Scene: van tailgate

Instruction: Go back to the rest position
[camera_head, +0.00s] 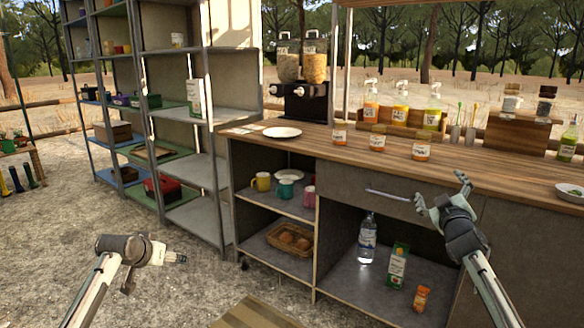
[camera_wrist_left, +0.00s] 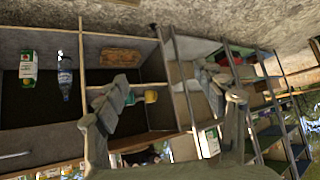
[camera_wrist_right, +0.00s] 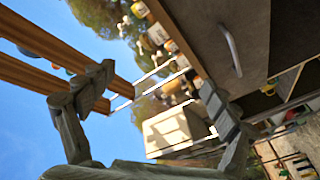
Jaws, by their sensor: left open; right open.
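My right gripper (camera_head: 446,197) is open and empty in front of the counter, just right of the drawer handle (camera_head: 388,194) in the head view. Its two spread fingers also show in the right wrist view (camera_wrist_right: 165,98), with nothing between them. My left gripper (camera_head: 178,257) is low at the left in the head view, over the gravel and in front of the metal shelves. In the left wrist view its fingers (camera_wrist_left: 165,92) are spread apart and hold nothing.
The wooden counter (camera_head: 350,148) carries jars, a white plate (camera_head: 282,132) and bottles. Its open compartments hold mugs, a basket (camera_head: 290,238), a water bottle (camera_head: 367,238), a carton (camera_head: 397,266) and an orange jar (camera_head: 421,298). Grey shelves (camera_head: 205,168) stand left. Gravel lies open at front left.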

